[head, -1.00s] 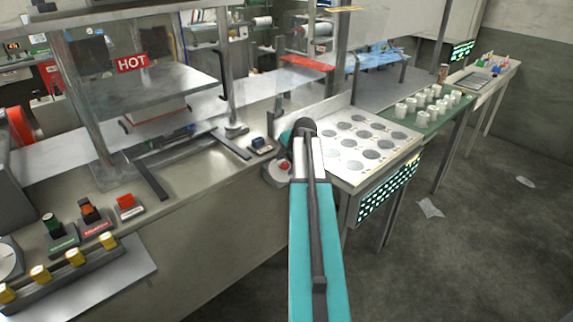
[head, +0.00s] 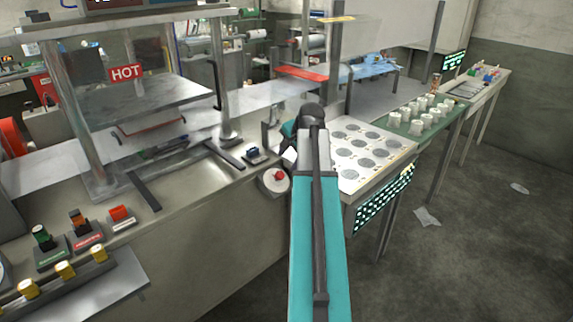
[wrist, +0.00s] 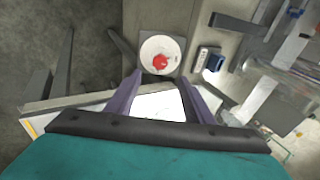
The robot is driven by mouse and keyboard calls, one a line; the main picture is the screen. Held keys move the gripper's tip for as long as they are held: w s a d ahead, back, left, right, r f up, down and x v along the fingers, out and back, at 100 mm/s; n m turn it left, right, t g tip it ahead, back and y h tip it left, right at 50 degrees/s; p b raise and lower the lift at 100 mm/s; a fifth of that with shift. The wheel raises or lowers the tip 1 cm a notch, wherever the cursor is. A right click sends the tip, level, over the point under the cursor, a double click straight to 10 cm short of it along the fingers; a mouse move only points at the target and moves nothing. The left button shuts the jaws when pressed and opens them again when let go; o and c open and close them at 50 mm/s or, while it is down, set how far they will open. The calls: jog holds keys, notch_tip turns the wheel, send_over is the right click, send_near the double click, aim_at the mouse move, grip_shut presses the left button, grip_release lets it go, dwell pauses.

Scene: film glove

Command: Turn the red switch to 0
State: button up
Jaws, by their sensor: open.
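A red knob (head: 280,175) sits on a round pale dial at the front right corner of the metal bench. In the wrist view the red knob (wrist: 160,62) shows on its white dial (wrist: 149,48), just beyond my fingertips. My gripper (wrist: 160,80) is open and empty, its two purple fingers apart with the dial ahead, between and beyond them. I cannot read the dial's marks or the knob's setting. In the head view my arm hides most of the gripper, beside the knob.
A small blue switch (head: 253,153) is close behind the dial; it also shows in the wrist view (wrist: 214,62). Red (head: 120,213), orange (head: 78,220) and green (head: 42,237) switch blocks stand left. A hot press (head: 140,95) is behind. A white tray table (head: 375,180) adjoins right.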

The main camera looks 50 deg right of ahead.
jog(key=shift+v, duration=0.9)
